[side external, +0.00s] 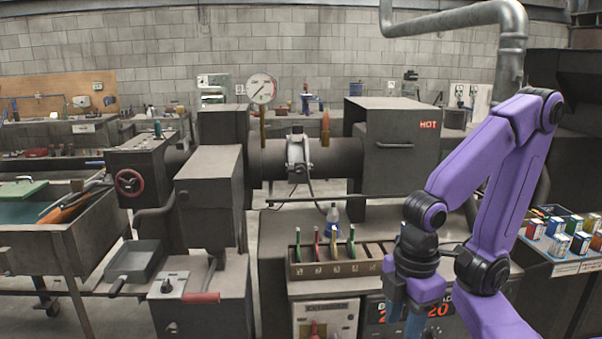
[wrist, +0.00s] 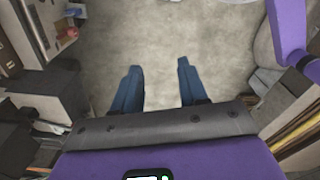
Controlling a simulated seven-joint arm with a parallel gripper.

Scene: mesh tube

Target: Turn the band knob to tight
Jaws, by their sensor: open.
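My gripper (side external: 405,318) is low at the right of centre in the side view, in front of the bench with the slotted rack, its blue fingers pointing down. In the wrist view my gripper (wrist: 158,82) is open, with bare floor between the fingers. A pale metal band (side external: 298,158) goes around the dark horizontal tube (side external: 335,160), well up and left of my gripper. A small dark knob (side external: 167,285) sits on a light plate on the low cabinet at the left. I cannot read its marks or tell which knob belongs to the band.
A slotted rack (side external: 335,262) with several coloured-handled tools stands just left of my gripper. A display panel with red digits (side external: 437,309) is close behind it. A box marked HOT (side external: 395,135) and a dial gauge (side external: 262,89) stand at the back. Several colored cans (side external: 560,243) stand right.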

